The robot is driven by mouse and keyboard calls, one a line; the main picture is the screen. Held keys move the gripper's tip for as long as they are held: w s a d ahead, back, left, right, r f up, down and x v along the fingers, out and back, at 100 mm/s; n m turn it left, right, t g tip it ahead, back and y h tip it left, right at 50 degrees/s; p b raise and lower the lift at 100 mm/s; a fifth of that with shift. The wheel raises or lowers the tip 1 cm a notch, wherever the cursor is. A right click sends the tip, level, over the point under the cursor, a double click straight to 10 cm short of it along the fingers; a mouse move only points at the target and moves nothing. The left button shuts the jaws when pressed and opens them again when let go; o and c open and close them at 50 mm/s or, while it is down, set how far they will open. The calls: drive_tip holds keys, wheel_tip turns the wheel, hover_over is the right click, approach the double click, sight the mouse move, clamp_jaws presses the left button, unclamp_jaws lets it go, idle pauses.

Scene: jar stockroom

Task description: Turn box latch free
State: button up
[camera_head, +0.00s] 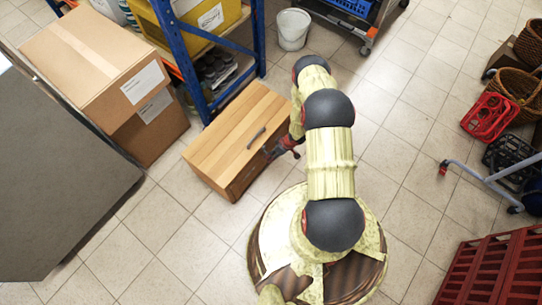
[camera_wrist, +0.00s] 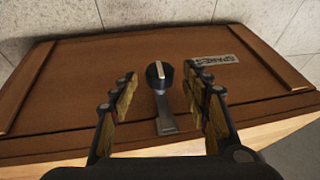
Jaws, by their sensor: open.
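A wooden box (camera_head: 222,135) with a light plank lid stands on the floor in the head view. Its brown front panel (camera_wrist: 80,90) fills much of the wrist view. The latch has a round black knob (camera_wrist: 154,80) with a pale line across its face. A grey metal strip (camera_wrist: 166,118) reaches from the knob toward the lid edge. My gripper (camera_wrist: 161,73) is open, one finger on each side of the knob, with gaps between. In the head view my gripper (camera_head: 285,147) is at the box's right side, partly hidden by my arm.
A label plate (camera_wrist: 215,61) is on the front panel. Cardboard boxes (camera_head: 95,60) and a blue-framed shelf (camera_head: 190,60) stand behind and left. A white bucket (camera_head: 293,30) stands beyond.

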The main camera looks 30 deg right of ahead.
drive_tip(key=shift+x, duration=0.85)
drive_tip(key=shift+c, duration=1.4)
drive_tip(key=c, duration=0.7)
drive_tip(key=shift+c, duration=0.9)
